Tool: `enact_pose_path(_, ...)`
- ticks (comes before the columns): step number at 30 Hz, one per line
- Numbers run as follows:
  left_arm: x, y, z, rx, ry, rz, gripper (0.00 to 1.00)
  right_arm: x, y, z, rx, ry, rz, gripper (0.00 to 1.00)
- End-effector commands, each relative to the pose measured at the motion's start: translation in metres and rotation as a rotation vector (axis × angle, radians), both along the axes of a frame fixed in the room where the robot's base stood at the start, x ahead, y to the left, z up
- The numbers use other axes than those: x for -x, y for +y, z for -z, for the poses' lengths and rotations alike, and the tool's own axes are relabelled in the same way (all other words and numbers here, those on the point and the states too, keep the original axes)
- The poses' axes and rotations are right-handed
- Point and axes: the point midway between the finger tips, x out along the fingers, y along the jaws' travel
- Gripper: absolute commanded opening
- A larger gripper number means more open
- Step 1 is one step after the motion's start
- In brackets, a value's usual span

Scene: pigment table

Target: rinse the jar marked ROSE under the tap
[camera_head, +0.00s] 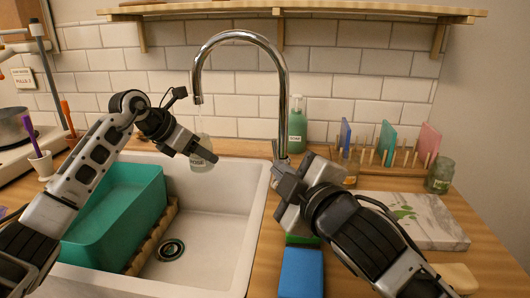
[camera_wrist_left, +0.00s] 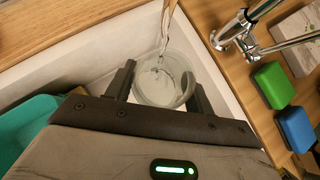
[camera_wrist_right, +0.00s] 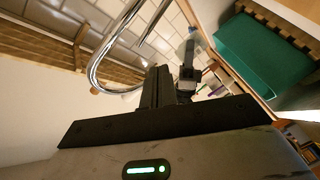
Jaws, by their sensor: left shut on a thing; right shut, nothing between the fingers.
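A clear glass jar (camera_head: 201,146) with a small white label, which seems to read ROSE, is under the spout of the chrome tap (camera_head: 283,90), above the white sink (camera_head: 215,215). My left gripper (camera_head: 203,155) is shut on the jar. In the left wrist view the jar's open mouth (camera_wrist_left: 165,75) shows between the fingers, and a thin stream of water (camera_wrist_left: 166,28) runs down into it. My right gripper (camera_head: 283,172) is shut and empty beside the tap's base. Its closed fingers (camera_wrist_right: 160,85) show in the right wrist view. I cannot tell whether they touch the tap.
A teal tub (camera_head: 120,210) stands in the sink's left side on a wooden rack. A blue sponge (camera_head: 301,272) and a green sponge (camera_head: 302,240) lie right of the sink. A marble board (camera_head: 430,222), another glass jar (camera_head: 440,176) and a soap bottle (camera_head: 297,128) stand on the counter.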

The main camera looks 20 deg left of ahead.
Motion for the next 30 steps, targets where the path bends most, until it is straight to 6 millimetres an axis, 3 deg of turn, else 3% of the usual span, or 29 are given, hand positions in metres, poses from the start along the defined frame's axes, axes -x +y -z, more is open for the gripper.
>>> enact_pose_path(6, 0.0, 0.0, -0.001, 0.001, -0.002, 0.0, 0.28, 0.014, 0.012, 0.002, 0.31, -0.315, -0.019, 0.0)
enact_pose_path(14, 0.0, 0.0, -0.001, 0.001, -0.002, 0.0, 0.28, 0.019, 0.018, 0.003, 0.474, -0.476, -0.026, 0.0)
enact_pose_path(20, 0.0, 0.0, -0.001, 0.001, -0.002, 0.0, 0.28, 0.004, 0.033, 0.004, 0.482, -0.485, -0.026, 0.0)
enact_pose_path(30, 0.0, 0.0, -0.001, 0.001, -0.002, 0.0, 0.28, -0.04, 0.075, 0.009, 0.481, -0.483, -0.026, 0.0)
